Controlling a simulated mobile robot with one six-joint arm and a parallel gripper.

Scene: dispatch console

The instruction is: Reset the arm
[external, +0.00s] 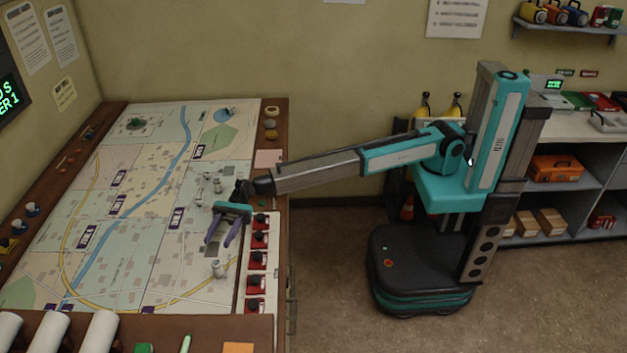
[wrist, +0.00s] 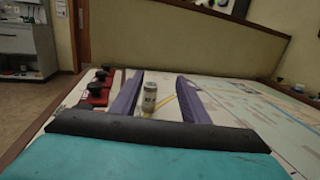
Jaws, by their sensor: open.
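My arm reaches left from my base over the map table (external: 118,233). My gripper (external: 218,243) is open above the right part of the map, close to the row of red switches. In the wrist view my gripper (wrist: 158,97) shows its two purple fingers apart. A small pale cylindrical piece (wrist: 149,98) appears between the fingers in that view, farther out on the map. In the external view a pale piece (external: 217,269) stands just below the fingertips, and I cannot tell if they touch. Nothing is visibly held.
Red switch boxes with black knobs (external: 257,258) line the table's right edge. Several small figures (external: 207,188) stand on the map behind my gripper. White paper rolls (external: 50,335) lie at the front left.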

